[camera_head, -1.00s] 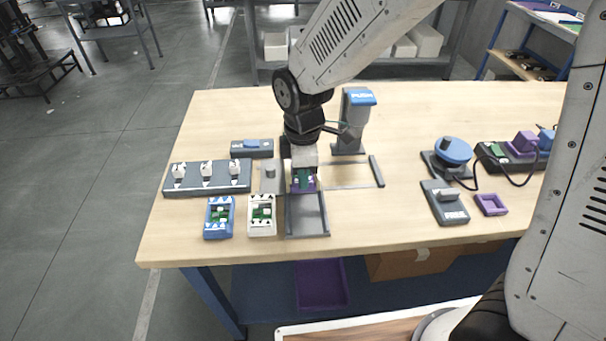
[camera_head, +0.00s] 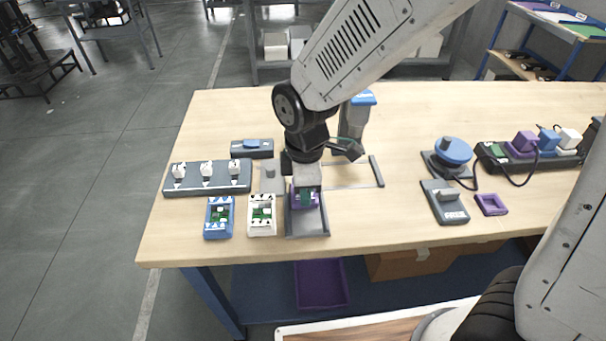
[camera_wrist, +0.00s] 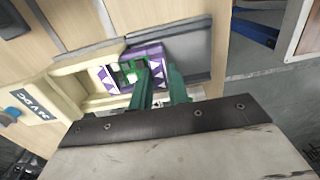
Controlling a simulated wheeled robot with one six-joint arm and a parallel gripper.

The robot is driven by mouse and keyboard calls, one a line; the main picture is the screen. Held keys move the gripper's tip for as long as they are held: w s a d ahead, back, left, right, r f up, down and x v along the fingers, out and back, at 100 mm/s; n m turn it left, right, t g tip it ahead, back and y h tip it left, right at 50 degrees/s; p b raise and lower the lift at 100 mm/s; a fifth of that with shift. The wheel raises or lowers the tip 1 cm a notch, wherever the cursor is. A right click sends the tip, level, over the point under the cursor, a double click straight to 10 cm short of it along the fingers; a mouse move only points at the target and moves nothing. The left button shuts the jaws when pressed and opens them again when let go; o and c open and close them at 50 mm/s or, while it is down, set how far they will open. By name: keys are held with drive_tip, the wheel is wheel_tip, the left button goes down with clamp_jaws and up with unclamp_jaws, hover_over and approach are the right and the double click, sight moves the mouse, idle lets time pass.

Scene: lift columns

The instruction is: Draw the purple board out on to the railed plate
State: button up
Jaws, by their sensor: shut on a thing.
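The purple board (camera_head: 296,198), with white marks and a green middle, lies at the back of the grey railed plate (camera_head: 312,222). My gripper (camera_head: 306,196) is above it and hides part of it in the head view. In the wrist view, the green fingers of my gripper (camera_wrist: 160,88) are shut on the board's middle. There the purple board (camera_wrist: 106,78) spans the join between a beige holder (camera_wrist: 75,80) and the railed plate (camera_wrist: 188,45). The plate's front part is bare. The board looks flat; how much of it rests on the plate is hard to tell.
A white-framed board (camera_head: 262,228) and a blue-framed board (camera_head: 211,229) lie left of the plate. A grey strip with white knobs (camera_head: 207,190) is farther left. A blue-topped column (camera_head: 353,118) stands behind my gripper.

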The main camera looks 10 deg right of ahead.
drive_tip(key=shift+s+a, duration=0.1)
drive_tip(key=shift+s, duration=2.35)
drive_tip(key=o, duration=0.7)
drive_tip(key=shift+o, duration=0.2)
drive_tip(key=shift+r, duration=0.1)
wheel_tip(320, 180, up, 6)
drive_tip(key=shift+f, duration=0.1)
